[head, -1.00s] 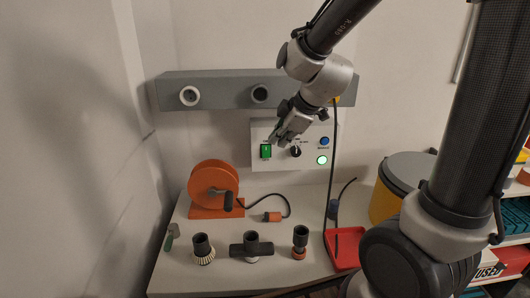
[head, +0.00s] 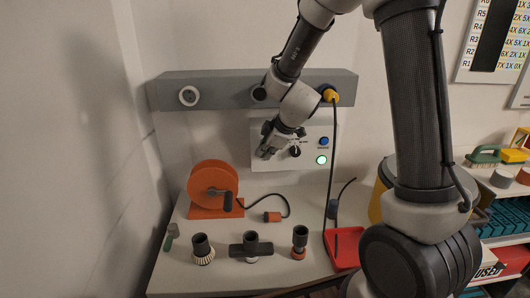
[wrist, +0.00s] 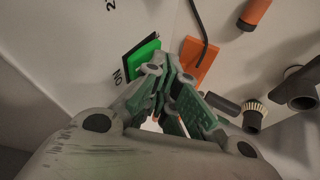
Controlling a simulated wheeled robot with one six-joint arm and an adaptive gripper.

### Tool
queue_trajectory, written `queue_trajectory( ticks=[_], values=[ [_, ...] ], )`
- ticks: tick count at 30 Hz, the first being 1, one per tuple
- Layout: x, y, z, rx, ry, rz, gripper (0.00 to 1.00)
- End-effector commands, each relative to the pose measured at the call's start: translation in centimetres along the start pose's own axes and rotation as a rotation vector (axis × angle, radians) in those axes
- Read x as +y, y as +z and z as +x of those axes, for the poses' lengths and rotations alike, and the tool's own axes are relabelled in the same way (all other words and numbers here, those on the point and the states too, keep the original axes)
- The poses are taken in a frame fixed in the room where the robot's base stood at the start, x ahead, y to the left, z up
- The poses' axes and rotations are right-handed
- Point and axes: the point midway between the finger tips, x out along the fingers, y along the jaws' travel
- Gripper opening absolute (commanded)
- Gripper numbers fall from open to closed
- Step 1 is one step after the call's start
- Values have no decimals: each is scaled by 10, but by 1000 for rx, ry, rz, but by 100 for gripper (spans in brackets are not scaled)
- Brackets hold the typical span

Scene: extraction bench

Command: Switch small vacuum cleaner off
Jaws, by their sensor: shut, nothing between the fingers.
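The white control panel (head: 293,165) is on the wall below the grey rail. It carries a black knob (head: 295,151), a blue button (head: 323,141) and a lit green lamp (head: 321,160). The green rocker switch (wrist: 142,57) shows in the wrist view, with "ON" printed beside it; in the head view my gripper hides it. My gripper (head: 266,154) is shut and empty, its fingertips in front of the switch area. In the wrist view the fingertips (wrist: 170,66) overlap the switch's edge; I cannot tell whether they touch it.
An orange reel (head: 213,187) with a crank stands on the bench below the panel. Several black nozzles and a red tray (head: 345,250) are along the bench. A yellow drum (head: 376,203) is partly behind my arm. A black hose hangs from the grey rail (head: 210,90).

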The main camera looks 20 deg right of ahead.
Motion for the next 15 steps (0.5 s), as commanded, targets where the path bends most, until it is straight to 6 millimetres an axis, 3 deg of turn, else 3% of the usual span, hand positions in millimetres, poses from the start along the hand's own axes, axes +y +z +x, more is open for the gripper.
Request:
queue_trajectory(
  ticks=[15],
  values=[
    [3, 2, 7, 0, 1, 0, 0]
  ],
)
